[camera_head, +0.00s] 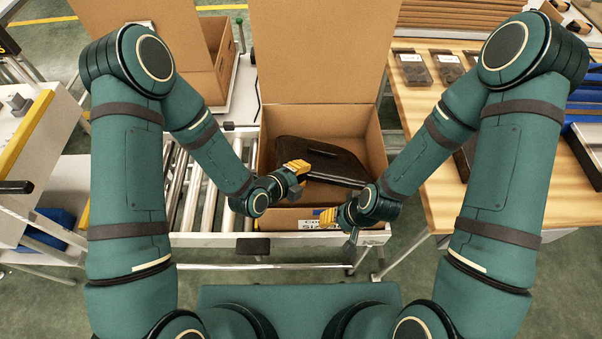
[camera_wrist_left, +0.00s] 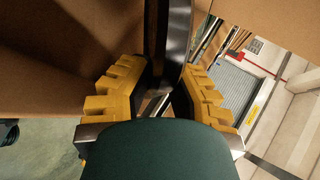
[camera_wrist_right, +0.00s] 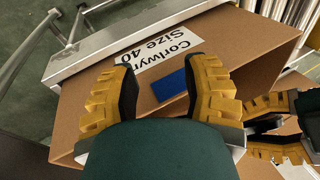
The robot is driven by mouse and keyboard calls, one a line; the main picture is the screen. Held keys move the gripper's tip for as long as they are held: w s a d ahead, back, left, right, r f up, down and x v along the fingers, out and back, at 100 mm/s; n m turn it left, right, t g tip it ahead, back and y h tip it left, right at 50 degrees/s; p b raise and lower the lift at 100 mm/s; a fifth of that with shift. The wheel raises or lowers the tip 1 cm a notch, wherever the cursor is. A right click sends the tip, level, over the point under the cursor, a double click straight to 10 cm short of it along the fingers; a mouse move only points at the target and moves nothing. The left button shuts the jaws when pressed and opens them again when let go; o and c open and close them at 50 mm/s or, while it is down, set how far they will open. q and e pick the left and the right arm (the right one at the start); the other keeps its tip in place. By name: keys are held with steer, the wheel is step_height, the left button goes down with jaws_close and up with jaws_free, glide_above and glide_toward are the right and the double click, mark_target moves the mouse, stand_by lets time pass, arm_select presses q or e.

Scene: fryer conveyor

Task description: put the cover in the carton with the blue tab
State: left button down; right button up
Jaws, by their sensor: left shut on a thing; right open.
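The black cover (camera_head: 322,158) is a flat dark piece with rounded corners, tilted within the outline of the open carton's mouth. My left gripper (camera_head: 297,170) is shut on its near left edge; the cover also shows between the fingers in the left wrist view (camera_wrist_left: 172,45). I cannot tell whether the cover touches the carton floor. The carton (camera_head: 375,150) stands open, its large flap raised behind. The blue tab (camera_wrist_right: 172,86) is on its front face beside a white label (camera_wrist_right: 185,45). My right gripper (camera_head: 328,216) is open and empty at the carton's front.
The carton stands on a roller conveyor (camera_head: 195,195) with a metal front rail. Another open carton (camera_head: 220,65) is behind on the left. A wooden table (camera_head: 440,205) with dark flat parts (camera_head: 412,68) is on the right. A white cart (camera_head: 35,130) stands left.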

arm_select(q)
steer(key=shift+r, duration=0.1)
steer(key=c, duration=1)
jaws_free()
steer(key=shift+f, duration=0.2)
steer(key=shift+r, duration=0.2)
steer(key=shift+p+v, duration=3.5)
steer(key=shift+v, duration=2.5)
